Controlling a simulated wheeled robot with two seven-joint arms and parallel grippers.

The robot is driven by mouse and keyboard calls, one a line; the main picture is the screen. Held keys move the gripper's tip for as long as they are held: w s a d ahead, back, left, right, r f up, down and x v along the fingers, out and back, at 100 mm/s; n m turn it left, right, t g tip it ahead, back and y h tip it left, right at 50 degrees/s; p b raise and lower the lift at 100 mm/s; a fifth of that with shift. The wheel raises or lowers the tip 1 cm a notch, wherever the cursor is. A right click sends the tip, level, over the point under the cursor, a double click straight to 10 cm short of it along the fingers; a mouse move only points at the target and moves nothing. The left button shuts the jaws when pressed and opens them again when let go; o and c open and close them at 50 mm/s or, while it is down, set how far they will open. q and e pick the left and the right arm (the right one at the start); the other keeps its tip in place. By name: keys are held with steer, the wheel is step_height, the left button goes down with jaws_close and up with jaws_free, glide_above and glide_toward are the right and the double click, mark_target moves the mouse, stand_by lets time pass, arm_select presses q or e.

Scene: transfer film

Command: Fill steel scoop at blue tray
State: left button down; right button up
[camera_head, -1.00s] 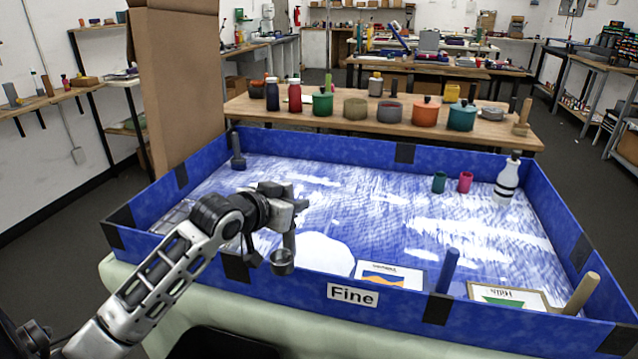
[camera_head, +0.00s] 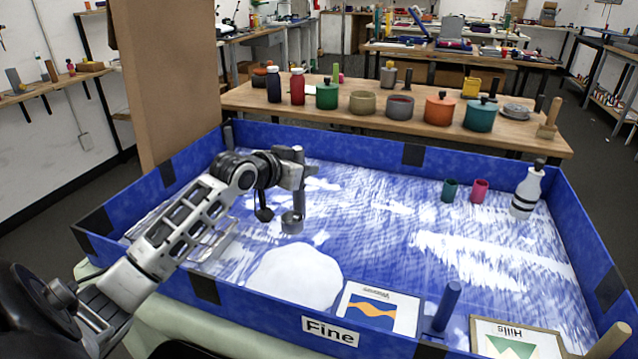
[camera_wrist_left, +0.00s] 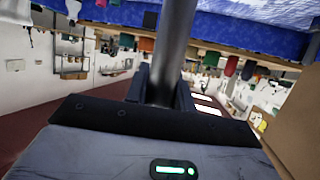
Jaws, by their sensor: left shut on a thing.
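My left gripper (camera_head: 297,178) is shut on the steel scoop and holds it over the left part of the blue tray. The scoop's grey cup (camera_head: 292,224) hangs below the gripper, behind the smooth white patch (camera_head: 295,278). I cannot tell whether the cup touches the tray floor or has anything in it. In the left wrist view the scoop's dark round handle (camera_wrist_left: 173,50) stands between the fingers. The blue tray (camera_head: 345,146) has raised walls, a "Fine" label (camera_head: 330,331) in front and white material spread over its blue floor. My right gripper is not in view.
Inside the tray, a white bottle (camera_head: 526,192), a green cup (camera_head: 449,190) and a pink cup (camera_head: 479,190) stand at the back right. Two cards (camera_head: 380,308) (camera_head: 515,340) and a blue peg (camera_head: 445,308) are at the front. A cardboard panel (camera_head: 165,80) rises behind the left side.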

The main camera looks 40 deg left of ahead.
mark_target(295, 194)
arm_select(q)
step_height(295, 194, down, 6)
steer(key=shift+s+f, duration=0.1)
steer(key=shift+f, duration=0.15)
steer(key=shift+f+b, duration=0.3)
steer(key=shift+f, duration=3.15)
steer(key=shift+r, duration=0.1)
